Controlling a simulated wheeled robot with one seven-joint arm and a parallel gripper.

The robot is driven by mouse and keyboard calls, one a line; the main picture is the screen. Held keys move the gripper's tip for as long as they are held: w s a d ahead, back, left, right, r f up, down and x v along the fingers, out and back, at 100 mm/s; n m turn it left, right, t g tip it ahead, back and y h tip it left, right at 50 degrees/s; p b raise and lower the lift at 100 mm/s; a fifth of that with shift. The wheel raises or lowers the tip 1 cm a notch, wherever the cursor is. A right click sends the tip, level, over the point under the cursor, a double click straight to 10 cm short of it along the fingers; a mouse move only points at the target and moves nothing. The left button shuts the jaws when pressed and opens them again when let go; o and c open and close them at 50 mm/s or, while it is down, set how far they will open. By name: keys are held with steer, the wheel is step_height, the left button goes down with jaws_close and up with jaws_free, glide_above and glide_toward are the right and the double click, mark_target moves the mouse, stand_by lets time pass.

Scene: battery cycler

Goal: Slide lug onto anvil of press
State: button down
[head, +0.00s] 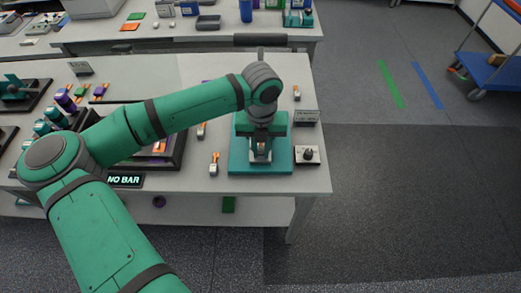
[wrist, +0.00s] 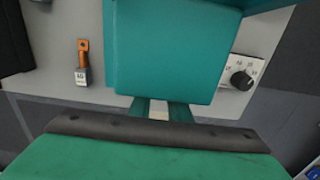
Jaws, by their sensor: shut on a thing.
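The press shows in the head view as a teal base (head: 239,160) with a teal upper body. Its broad teal top (wrist: 175,50) fills the upper middle of the wrist view. My gripper (head: 261,149) is low in front of the press, over its base. In the wrist view my gripper (wrist: 160,109) shows two teal fingers reaching under the press's near edge. It is shut on the lug, of which only a small pale part (wrist: 159,114) shows between the fingers. The lug's tip and the anvil are hidden, so I cannot tell whether they touch.
A loose lug with an orange tip (head: 214,163) lies left of the press and also shows in the wrist view (wrist: 82,64). A white dial box (head: 307,156) stands close on the right, near the table edge. A sign (head: 306,117) stands behind it.

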mark_target(261, 152)
steer(key=c, duration=1.6)
jaws_free()
step_height(261, 152, up, 8)
steer(key=shift+w+f, duration=0.15)
steer(key=shift+f, duration=0.1)
